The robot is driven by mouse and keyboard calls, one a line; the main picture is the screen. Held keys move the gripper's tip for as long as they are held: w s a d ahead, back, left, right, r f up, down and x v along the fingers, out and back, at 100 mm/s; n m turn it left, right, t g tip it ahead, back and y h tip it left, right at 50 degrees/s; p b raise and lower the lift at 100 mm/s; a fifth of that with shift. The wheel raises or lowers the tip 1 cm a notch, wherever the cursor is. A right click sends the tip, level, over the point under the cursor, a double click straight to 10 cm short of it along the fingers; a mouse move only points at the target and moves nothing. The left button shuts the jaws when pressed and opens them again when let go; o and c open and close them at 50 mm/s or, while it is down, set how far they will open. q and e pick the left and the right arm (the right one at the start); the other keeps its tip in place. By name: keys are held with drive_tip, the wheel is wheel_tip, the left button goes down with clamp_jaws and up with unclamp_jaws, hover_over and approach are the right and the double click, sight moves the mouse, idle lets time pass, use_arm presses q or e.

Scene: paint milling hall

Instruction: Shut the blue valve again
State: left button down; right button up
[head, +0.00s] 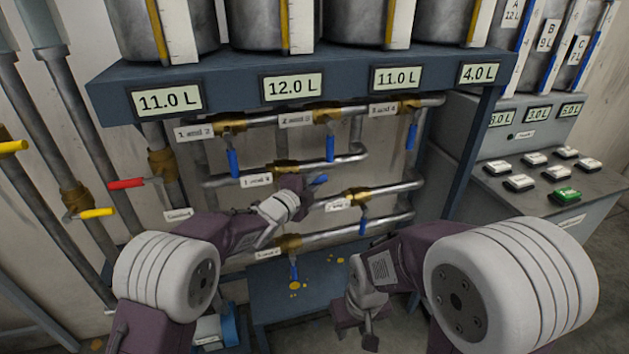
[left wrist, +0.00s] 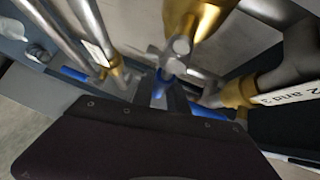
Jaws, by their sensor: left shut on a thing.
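The pipe frame carries several brass valves with blue lever handles. My left gripper (head: 306,184) is at the middle valve (head: 287,166), by a label that seems to read "1 and 3".
Other blue handles hang down at the upper valves (head: 233,162), (head: 330,148) and lower right valve (head: 362,226). A red-handled valve (head: 127,183) is at left. Tanks stand on a shelf with displays (head: 292,87). Yellow spots lie on the blue base (head: 265,300). A button panel (head: 540,175) is at right.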

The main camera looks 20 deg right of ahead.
use_arm(q)
drive_tip(key=shift+f, duration=0.1)
drive_tip(key=a+f+m+g+y+p, duration=0.3)
drive_tip(key=a+f+m+y+p, duration=0.3)
drive_tip(key=y+p, duration=0.7)
drive_tip(key=shift+a+f+m+p, duration=0.4)
drive_tip(key=shift+a+m+p, duration=0.5)
drive_tip(key=shift+p, duration=1.2)
drive_tip(key=shift+d+y, duration=0.15)
drive_tip(key=shift+y, duration=0.15)
drive_tip(key=c, duration=1.3)
unclamp_jaws()
drive_tip(key=shift+f, duration=0.1)
drive_tip(key=shift+s, duration=0.15)
